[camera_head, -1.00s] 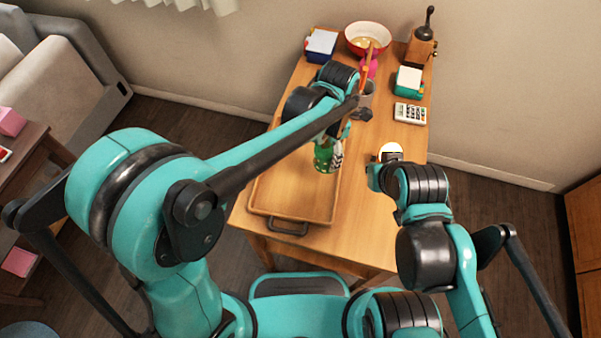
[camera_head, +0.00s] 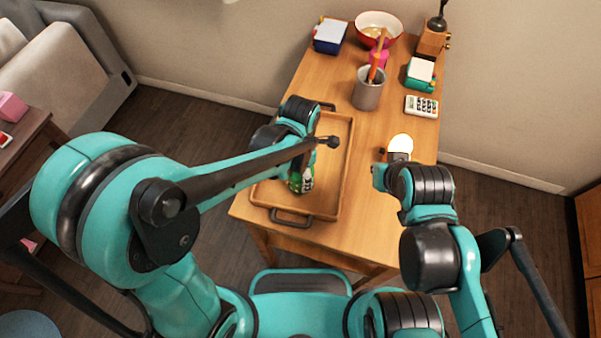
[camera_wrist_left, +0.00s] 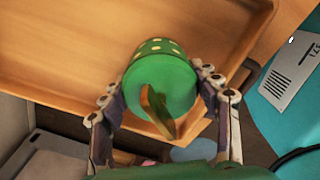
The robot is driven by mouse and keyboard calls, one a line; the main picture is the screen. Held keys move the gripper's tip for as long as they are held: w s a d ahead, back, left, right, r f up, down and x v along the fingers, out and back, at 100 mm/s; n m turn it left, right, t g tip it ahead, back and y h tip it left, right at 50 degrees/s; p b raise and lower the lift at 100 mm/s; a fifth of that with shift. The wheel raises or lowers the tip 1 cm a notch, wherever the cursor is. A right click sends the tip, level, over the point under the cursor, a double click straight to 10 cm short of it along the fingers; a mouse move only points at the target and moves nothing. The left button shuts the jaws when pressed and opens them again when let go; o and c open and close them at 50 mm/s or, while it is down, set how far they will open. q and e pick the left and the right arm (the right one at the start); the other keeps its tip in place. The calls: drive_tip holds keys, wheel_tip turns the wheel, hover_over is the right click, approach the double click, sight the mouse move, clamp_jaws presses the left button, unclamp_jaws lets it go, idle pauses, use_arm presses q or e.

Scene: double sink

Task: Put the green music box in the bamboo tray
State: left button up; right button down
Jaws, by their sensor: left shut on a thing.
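The green music box (camera_head: 295,182) is a round green body with pale dots. In the left wrist view the green music box (camera_wrist_left: 162,85) shows its flat green end and a brownish-green piece standing out from it. My left gripper (camera_head: 304,180) is shut on it, one finger on each side; these fingers of my left gripper (camera_wrist_left: 163,95) show clearly in the wrist view. The bamboo tray (camera_head: 333,190) is a shallow wooden tray with dark handles, and the box is over its near left part. I cannot tell whether the box touches the tray floor. My right gripper (camera_head: 385,172) is at the table's right side, its fingers mostly hidden.
A grey cup with utensils (camera_head: 368,92) stands behind the tray. A white round thing (camera_head: 400,144) lies near my right gripper. A calculator (camera_head: 421,106), a green holder (camera_head: 420,74), a grinder (camera_head: 433,38), a red bowl (camera_head: 378,28) and a blue box (camera_head: 330,36) line the back.

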use_arm(q)
drive_tip(key=o, duration=1.4)
drive_tip(key=shift+f, duration=0.1)
drive_tip(key=shift+r, duration=0.55)
wheel_tip(320, 180, up, 11)
drive_tip(key=p, duration=0.4)
drive_tip(key=shift+r, duration=0.15)
drive_tip(key=s+a+r+m+t, duration=0.2)
drive_tip(key=a+m+t, duration=0.1)
drive_tip(key=a+m, duration=0.6)
drive_tip(key=s+a+r+m+t, duration=0.1)
drive_tip(key=s+a+m+t, duration=0.2)
drive_tip(key=a+m, duration=0.5)
drive_tip(key=m+t, duration=0.1)
drive_tip(key=m, duration=0.4)
drive_tip(key=shift+s+a+r, duration=0.2)
drive_tip(key=shift+a+r, duration=0.15)
drive_tip(key=shift+r, duration=0.05)
